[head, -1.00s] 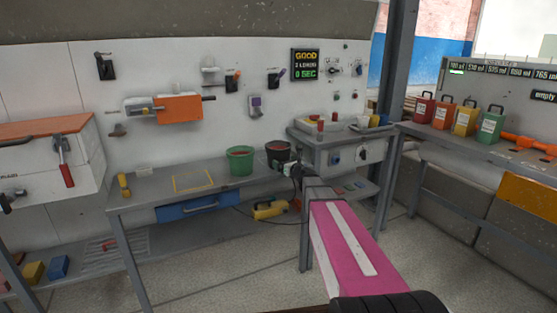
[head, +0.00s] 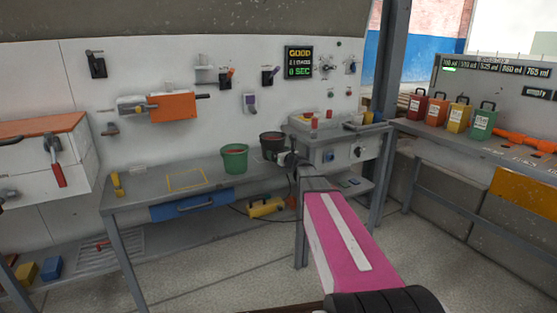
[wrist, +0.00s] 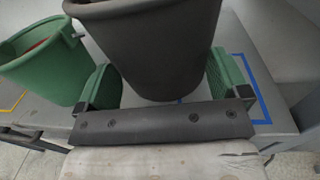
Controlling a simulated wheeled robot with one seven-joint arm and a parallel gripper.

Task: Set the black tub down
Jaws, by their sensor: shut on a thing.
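The black tub (head: 271,143) is in my gripper (head: 286,159), beside the green tub (head: 235,158) near the right end of the grey workbench (head: 140,195). In the wrist view, green finger pads of my gripper (wrist: 160,82) close on both sides of the black tub (wrist: 150,45), which looks upright. Its base is partly hidden by my gripper, so I cannot tell exactly how far it is above the bench. A blue outline (wrist: 257,85) on the surface shows behind and right of it. The green tub (wrist: 45,65) stands to the left, close to my left finger.
A yellow outline (head: 187,180) marks a clear area of the workbench left of the green tub. Several coloured canisters (head: 438,114) line the right-hand bench. The wall panel rises behind the workbench.

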